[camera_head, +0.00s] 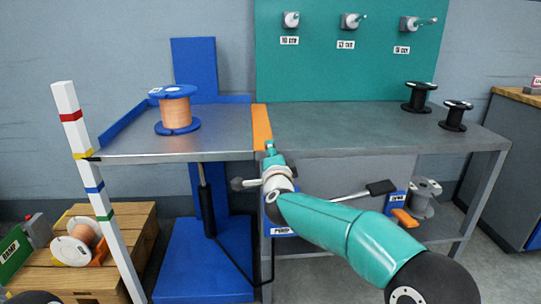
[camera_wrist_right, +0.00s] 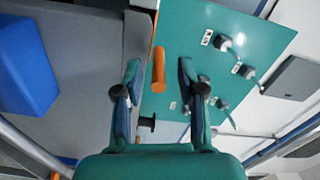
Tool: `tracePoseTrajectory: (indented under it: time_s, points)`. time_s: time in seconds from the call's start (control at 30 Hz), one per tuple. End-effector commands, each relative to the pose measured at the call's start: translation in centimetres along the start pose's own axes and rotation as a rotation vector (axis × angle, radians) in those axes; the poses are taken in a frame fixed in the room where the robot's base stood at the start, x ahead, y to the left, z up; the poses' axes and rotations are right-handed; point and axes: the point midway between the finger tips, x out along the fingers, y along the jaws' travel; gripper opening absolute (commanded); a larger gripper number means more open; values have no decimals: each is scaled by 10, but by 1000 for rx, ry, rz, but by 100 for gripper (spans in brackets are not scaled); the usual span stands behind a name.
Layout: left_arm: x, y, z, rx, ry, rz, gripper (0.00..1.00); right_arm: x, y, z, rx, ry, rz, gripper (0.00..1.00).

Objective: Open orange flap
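The orange flap (camera_head: 262,127) is a narrow strip lying level along the seam between the left metal platform (camera_head: 225,125) and the workbench top (camera_head: 360,125). My right gripper (camera_head: 270,148) is at the flap's front end, seen nearly end-on by the head camera. In the right wrist view, its two fingers (camera_wrist_right: 158,66) are apart, and an orange piece (camera_wrist_right: 158,72), apparently the flap, shows between them. I see no clear contact; whether the flap is within the fingers or beyond them is unclear. My left gripper is out of view.
A copper spool (camera_head: 175,112) stands on the left platform. Two black spools (camera_head: 418,97) stand at the bench's right end. A green board (camera_head: 350,65) with several pegs rises behind. A striped white post (camera_head: 90,180) stands at left. The bench's middle is clear.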

Motion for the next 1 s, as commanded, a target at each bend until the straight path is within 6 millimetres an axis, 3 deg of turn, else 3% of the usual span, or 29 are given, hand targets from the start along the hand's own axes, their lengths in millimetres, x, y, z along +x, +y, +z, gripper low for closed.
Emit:
tracePoseTrajectory:
  time_s: [0.37,0.8,1.0]
  points:
    - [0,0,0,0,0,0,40,-15,0,1,-1,-2,2,39]
    - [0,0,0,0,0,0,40,-89,0,1,0,-2,0,39]
    - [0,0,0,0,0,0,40,-113,0,1,0,-2,0,39]
